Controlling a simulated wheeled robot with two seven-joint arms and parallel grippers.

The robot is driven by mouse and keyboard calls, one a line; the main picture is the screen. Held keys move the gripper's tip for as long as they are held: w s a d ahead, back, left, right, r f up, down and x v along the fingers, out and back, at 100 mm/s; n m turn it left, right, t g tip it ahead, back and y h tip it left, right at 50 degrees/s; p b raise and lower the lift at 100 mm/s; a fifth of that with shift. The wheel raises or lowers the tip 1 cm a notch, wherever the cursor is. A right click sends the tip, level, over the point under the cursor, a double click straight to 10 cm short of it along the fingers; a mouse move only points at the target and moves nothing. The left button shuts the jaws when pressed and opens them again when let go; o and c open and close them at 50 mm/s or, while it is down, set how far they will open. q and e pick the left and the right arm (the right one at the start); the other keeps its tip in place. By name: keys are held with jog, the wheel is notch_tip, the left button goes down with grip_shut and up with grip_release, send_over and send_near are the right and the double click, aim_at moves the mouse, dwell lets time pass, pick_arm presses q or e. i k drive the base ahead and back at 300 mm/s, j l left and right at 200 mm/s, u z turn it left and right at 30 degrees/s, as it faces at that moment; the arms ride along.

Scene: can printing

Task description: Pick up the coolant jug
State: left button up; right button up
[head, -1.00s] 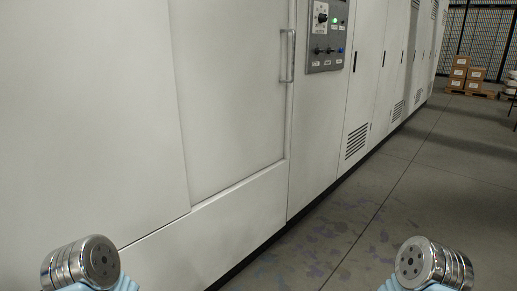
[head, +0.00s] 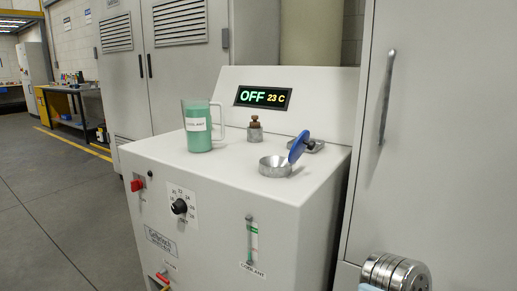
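The coolant jug (head: 199,126) is a clear jug with a handle on its right, a white label and green liquid inside. It stands upright on the flat top of a white chiller cabinet (head: 230,162), near the left side. The round metal piece at the lower right of the head view is part of my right arm; it is well apart from the jug. Neither gripper's fingers show, and my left arm is out of the picture.
An open round filler neck (head: 275,166) with a raised blue cap (head: 298,147) sits right of the jug. A small brass fitting (head: 254,130) stands behind. The display (head: 263,97) reads OFF 23 C. A tall cabinet (head: 435,130) stands close on the right. Floor at left is clear.

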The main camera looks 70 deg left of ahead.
aim_at(196, 111)
jog(key=u, duration=2)
